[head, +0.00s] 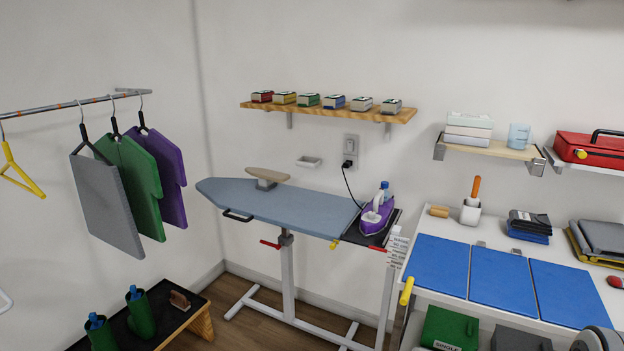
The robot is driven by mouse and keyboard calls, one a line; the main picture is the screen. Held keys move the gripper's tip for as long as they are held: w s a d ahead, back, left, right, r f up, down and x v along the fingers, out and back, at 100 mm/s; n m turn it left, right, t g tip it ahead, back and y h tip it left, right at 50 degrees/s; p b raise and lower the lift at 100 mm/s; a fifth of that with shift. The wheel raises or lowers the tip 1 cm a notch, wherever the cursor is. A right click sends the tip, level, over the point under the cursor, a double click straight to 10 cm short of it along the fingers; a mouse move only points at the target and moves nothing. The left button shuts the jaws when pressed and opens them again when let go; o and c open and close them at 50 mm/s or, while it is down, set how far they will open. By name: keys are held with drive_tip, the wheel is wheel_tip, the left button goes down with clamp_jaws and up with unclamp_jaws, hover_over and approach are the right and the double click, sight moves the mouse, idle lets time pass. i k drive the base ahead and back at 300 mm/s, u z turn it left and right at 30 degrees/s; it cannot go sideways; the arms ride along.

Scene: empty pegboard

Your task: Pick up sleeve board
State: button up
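The sleeve board (267,174) is a small beige padded board on a grey base. It stands on the left half of the blue ironing board (290,207), near its back edge. Nothing lies on the sleeve board. A dark rounded shape (598,340), possibly part of my arm, shows at the bottom right corner. My gripper's fingers cannot be made out in the head view.
A purple iron (377,212) with a black cord stands at the ironing board's right end. A wooden shelf (330,112) with several small boxes hangs above. Shirts (135,180) hang at left. A white table with blue panels (437,262) stands at right.

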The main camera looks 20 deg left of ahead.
sight(266, 177)
drive_tip(key=u, duration=1.9)
drive_tip(key=i, duration=3.05)
drive_tip(key=z, duration=1.9)
